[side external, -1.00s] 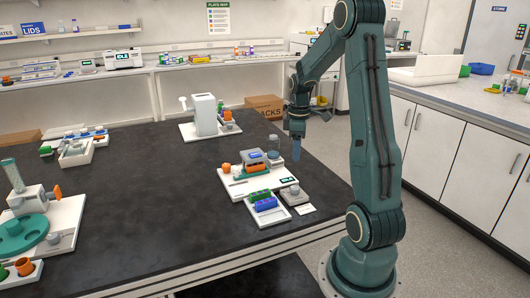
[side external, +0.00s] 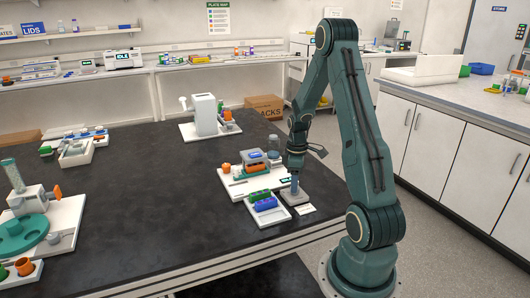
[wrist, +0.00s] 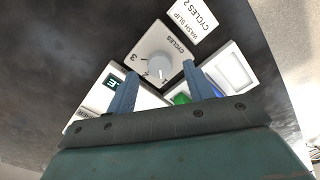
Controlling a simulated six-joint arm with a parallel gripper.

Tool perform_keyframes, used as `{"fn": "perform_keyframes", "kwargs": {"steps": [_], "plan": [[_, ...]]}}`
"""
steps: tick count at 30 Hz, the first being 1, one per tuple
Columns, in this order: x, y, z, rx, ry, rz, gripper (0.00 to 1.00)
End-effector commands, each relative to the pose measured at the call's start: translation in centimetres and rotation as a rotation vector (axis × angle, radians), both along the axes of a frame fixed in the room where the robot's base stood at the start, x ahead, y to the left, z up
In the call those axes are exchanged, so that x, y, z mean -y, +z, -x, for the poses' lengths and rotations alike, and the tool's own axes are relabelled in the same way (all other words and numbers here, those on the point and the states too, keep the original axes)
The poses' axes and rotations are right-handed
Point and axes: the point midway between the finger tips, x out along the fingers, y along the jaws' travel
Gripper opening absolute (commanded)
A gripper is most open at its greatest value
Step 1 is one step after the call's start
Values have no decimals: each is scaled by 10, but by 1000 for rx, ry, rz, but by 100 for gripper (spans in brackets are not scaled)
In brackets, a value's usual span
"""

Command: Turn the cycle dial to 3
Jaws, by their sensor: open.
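The cycle dial (wrist: 157,67) is a round light-grey knob on a pale block labelled CYCLES, with a 3 readable to the left of the knob. Its pointer setting is too small to tell. In the side view the dial's block (side external: 295,197) sits at the front right of the white station. My gripper (wrist: 159,72) is open, with its blue fingers on either side of the knob in the wrist view. In the side view my gripper (side external: 294,183) points down just over the block and hides the knob. I cannot tell whether the fingers touch it.
A wash slip (wrist: 195,20) reading CYCLES 2 lies beside the dial block. A white tray (side external: 257,222) with green and blue racks stands to its left. A small display (wrist: 111,84) is close by.

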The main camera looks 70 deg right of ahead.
Motion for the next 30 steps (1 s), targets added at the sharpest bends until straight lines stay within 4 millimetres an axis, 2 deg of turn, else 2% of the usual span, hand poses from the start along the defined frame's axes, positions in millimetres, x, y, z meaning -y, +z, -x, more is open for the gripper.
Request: {"fn": "perform_keyframes", "kwargs": {"steps": [6,17,24,30], "plan": [[-1,-15,0,-1,0,-2,52],[0,-18,0,0,0,-1,52],[0,-18,0,0,0,-1,7],[0,-18,0,0,-6,-1,7]]}}
